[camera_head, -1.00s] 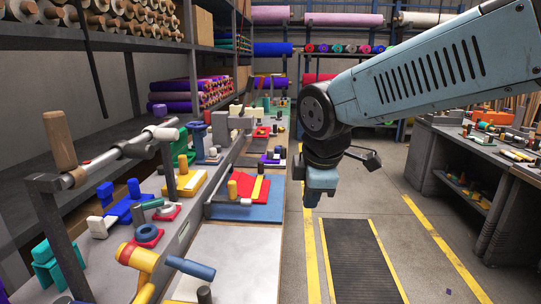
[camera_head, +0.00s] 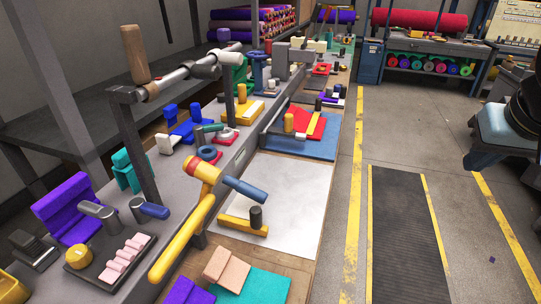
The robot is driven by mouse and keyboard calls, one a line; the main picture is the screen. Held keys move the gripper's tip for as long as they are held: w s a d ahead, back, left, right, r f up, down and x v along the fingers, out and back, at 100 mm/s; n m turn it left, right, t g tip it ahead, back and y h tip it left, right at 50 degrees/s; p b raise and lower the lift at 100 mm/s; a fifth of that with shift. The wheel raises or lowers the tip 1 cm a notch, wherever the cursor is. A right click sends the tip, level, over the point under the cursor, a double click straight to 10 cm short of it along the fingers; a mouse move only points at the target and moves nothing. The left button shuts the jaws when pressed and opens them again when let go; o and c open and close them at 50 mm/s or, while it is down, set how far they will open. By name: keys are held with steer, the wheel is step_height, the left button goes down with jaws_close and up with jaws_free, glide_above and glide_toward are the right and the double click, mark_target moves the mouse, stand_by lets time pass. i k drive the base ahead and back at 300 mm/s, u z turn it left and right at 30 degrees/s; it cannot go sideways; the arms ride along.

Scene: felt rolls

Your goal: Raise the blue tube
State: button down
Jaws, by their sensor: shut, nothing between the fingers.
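A blue tube (camera_head: 245,189) shows in the head view, on the near part of the left bench. It tilts slightly down to the right, close to the head of a yellow mallet-like piece (camera_head: 203,172), above a pale sheet. I cannot tell whether the tube and the yellow piece are joined. A shorter blue cylinder (camera_head: 152,210) lies farther left, by a grey holder. My gripper (camera_head: 476,161) is at the right edge over the floor, far from both blue pieces. It is shut and empty, and the arm behind it is mostly out of frame.
A pale sheet (camera_head: 292,196) holds a yellow block with a dark cylinder. A metal bar on posts (camera_head: 165,80) stands above the bench's left part. A black floor mat (camera_head: 405,235) and open aisle lie between the bench and my gripper.

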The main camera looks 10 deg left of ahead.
mark_target(247, 190)
steer(key=u, duration=1.4)
steer(key=k, duration=0.4)
steer(key=u, duration=0.1)
steer(key=i, duration=0.5)
steer(key=z, duration=0.15)
